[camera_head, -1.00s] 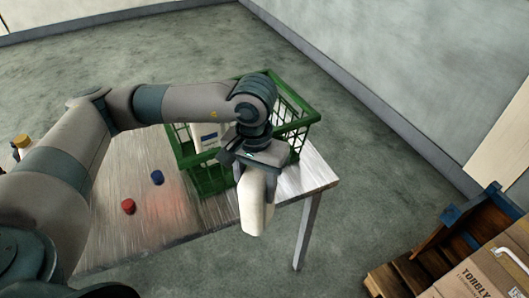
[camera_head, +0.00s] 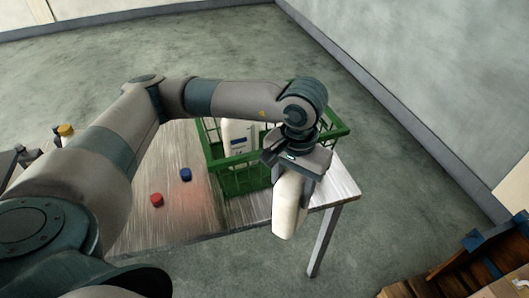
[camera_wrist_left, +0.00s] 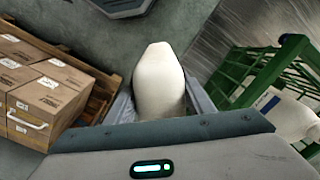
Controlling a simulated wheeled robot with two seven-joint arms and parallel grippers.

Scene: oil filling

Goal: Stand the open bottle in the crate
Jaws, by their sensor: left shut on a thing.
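My left gripper (camera_head: 292,172) is shut on a white bottle (camera_head: 289,207), which hangs tilted beyond the near edge of the table, in front of the green crate (camera_head: 232,160). In the left wrist view the held bottle (camera_wrist_left: 160,85) sits between the fingers; its mouth is not visible, so I cannot tell whether it is open. The crate (camera_wrist_left: 285,65) is to the right there. Another white bottle (camera_head: 238,138) with a label stands in the crate; it also shows in the left wrist view (camera_wrist_left: 287,113). My right gripper is not seen.
The crate stands at the right end of the table (camera_head: 135,220). A red cap (camera_head: 157,200) and a blue cap (camera_head: 185,174) lie on the table. A yellow-topped thing (camera_head: 66,131) is behind my arm. Boxes (camera_wrist_left: 50,100) on a wooden pallet are off the table.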

